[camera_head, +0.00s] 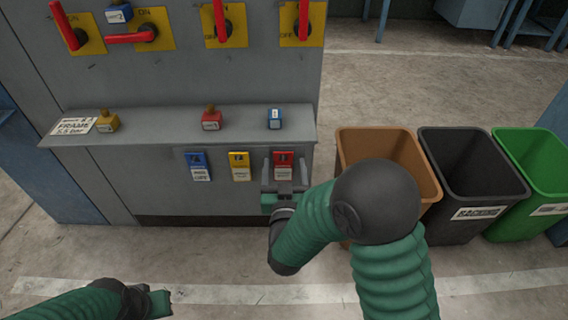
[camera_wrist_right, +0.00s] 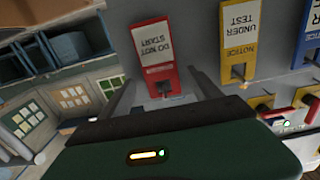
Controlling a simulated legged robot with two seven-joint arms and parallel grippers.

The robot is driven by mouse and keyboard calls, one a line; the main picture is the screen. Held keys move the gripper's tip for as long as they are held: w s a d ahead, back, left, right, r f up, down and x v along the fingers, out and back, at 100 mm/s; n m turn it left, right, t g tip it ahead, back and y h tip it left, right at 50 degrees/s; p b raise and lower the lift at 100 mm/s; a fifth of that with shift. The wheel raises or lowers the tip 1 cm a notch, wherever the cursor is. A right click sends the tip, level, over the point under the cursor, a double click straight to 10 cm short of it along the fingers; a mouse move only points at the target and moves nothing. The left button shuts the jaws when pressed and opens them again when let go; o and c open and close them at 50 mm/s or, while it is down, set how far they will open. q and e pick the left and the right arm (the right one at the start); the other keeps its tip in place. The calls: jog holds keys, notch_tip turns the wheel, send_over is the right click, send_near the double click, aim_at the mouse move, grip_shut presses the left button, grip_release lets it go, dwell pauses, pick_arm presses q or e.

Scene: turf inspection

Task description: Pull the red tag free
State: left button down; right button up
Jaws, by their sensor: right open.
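The red tag (camera_head: 284,161) hangs on the grey cabinet front below the shelf, rightmost of the hanging tags. In the wrist view the red tag (camera_wrist_right: 155,55) reads "DO NOT START" and hangs on a small peg. My right gripper (camera_head: 285,172) is open, its two fingers pointing at the cabinet on either side of the red tag. The wrist view shows the tag between the fingers, with gaps at both sides; whether the fingers reach past it I cannot tell. My left gripper (camera_head: 158,303) is low at the left, away from the cabinet; its jaws are unclear.
A yellow tag (camera_head: 239,166) and a blue tag (camera_head: 199,167) hang left of the red one. Padlocks and a label sit on the shelf (camera_head: 180,127) above. Red-handled switches are higher up. Brown (camera_head: 350,150), black (camera_head: 470,165) and green (camera_head: 535,160) bins stand to the right.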

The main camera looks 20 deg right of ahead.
jog(key=shift+w+a+r, duration=0.1)
jog(key=shift+w+a, duration=0.05)
jog(key=shift+w, duration=0.1)
pick_arm(q)
jog(key=shift+w+a, duration=0.1)
jog(key=shift+w, duration=0.25)
pick_arm(e)
jog(key=c, duration=1.5)
jog(key=shift+o, duration=0.2)
jog(key=shift+r+p, duration=0.5)
jog(key=shift+r, duration=0.1)
pick_arm(q)
jog(key=shift+r, duration=0.5)
pick_arm(e)
jog(key=shift+s, duration=0.1)
jog(key=shift+s, duration=0.1)
jog(key=shift+v, duration=1.75)
